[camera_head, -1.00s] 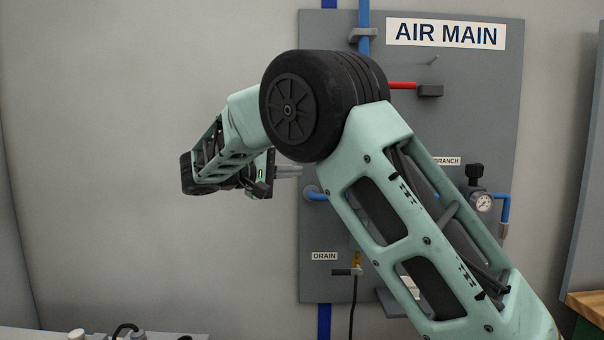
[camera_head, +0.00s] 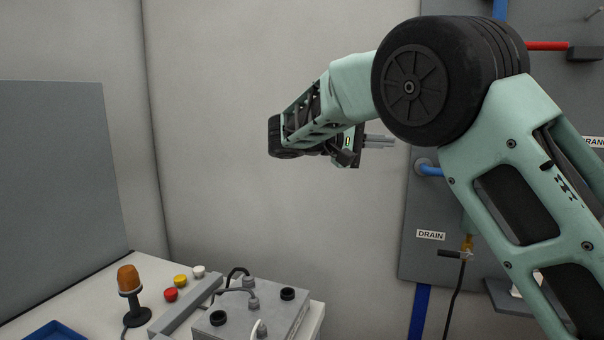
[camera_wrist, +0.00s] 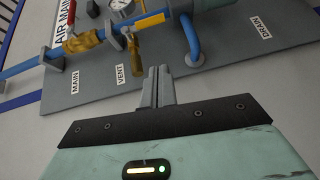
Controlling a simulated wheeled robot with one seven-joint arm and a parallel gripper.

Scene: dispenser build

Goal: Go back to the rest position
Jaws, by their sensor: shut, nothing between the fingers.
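My gripper (camera_head: 379,141) is at the end of my folded arm in the head view, pointing right toward the grey air panel (camera_head: 418,240). In the wrist view my gripper (camera_wrist: 158,72) shows its two fingers close together with nothing between them. The fingertips appear in front of the panel's lower edge, and I see no contact with the pipes. My forearm and the big black joint hide part of the panel in the head view.
The panel carries blue pipes (camera_wrist: 31,64), a gauge (camera_wrist: 122,6), a red-handled valve (camera_wrist: 70,17) and a drain valve (camera_head: 467,247). A bench (camera_head: 92,290) at lower left holds an orange beacon (camera_head: 129,279), buttons and a metal box (camera_head: 250,312). The wall between is bare.

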